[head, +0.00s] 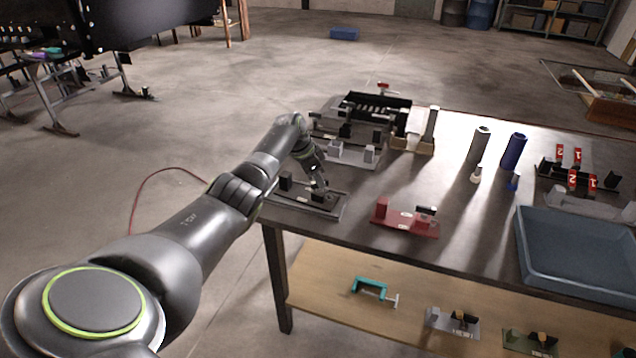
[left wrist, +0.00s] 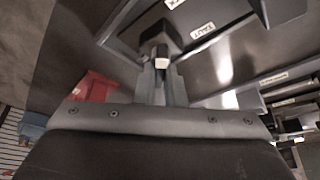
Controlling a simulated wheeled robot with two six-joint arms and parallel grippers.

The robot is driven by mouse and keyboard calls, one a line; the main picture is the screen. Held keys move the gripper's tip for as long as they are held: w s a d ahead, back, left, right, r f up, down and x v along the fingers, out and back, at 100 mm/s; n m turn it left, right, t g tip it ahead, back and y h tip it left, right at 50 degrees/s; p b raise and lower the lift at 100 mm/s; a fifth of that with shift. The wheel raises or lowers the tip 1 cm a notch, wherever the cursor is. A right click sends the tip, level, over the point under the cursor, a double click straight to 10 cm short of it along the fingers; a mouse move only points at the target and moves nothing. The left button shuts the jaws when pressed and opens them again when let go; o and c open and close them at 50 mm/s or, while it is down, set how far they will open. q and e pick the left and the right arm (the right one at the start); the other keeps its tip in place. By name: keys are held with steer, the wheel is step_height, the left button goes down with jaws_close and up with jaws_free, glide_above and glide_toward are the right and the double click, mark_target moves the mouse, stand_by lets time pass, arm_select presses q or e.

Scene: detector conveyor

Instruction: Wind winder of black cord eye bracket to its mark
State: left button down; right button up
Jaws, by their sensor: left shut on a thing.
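The black cord eye bracket (head: 300,206) lies on the near left corner of the table, a dark plate with an upright block at its left end. My left gripper (head: 319,189) is over its right part, pointing down, and is shut on the winder, which is mostly hidden in the head view. In the left wrist view the fingers (left wrist: 161,82) close around a small part with a pale tip, beside a black block (left wrist: 160,38). A white label that seems to read TAUT (left wrist: 204,31) lies on the plate near it. My right gripper is not in view.
A red bracket (head: 405,218) stands to the right, and a pale grey bracket (head: 350,155) behind. Farther right are a grey cylinder (head: 480,146), a blue cylinder (head: 513,150) and a blue-grey tray (head: 575,283). The table's front edge is close to my arm.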

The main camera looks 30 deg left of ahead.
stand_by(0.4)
arm_select(q)
steer(key=c, duration=1.5)
jaws_free()
steer(key=shift+s+a+r, duration=0.15)
steer(key=shift+r, duration=0.35)
steer(key=b+v, duration=0.1)
steer(key=v, duration=1.5)
steer(key=shift+r+b, duration=0.2)
steer(key=shift+b, duration=0.2)
